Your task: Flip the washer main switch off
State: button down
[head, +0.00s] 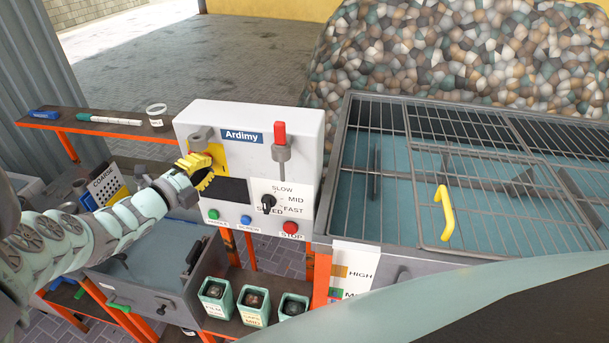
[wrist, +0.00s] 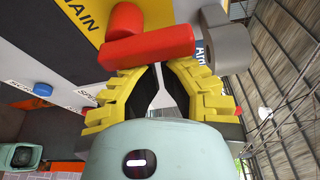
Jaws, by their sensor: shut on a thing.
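The white control box (head: 300,120) labelled Ardimy stands in the middle of the head view. The main switch sits on a yellow plate at its left; my gripper hides the switch's handle there. In the wrist view the plate (wrist: 82,12) reads MAIN, and the switch's red handle (wrist: 150,48) lies crosswise at my fingertips. My gripper (head: 207,168) has yellow fingers, which also show in the wrist view (wrist: 158,72). The wrist view is turned, so I cannot tell the switch's position.
Right of the main switch are a red-topped lever (head: 280,145), a black speed knob (head: 268,203) and a red STOP button (head: 290,227). A grey cylinder (wrist: 228,50) sits close beside the handle. A washer tank with a wire-grid lid (head: 480,165) stands right.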

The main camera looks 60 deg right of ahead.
jog(key=s+a+p, duration=0.1)
jog(key=s+a, duration=0.3)
jog(key=a, duration=0.4)
jog(key=shift+a, duration=0.25)
dwell(0.5)
jog(key=shift+s, duration=0.1)
dwell(0.3)
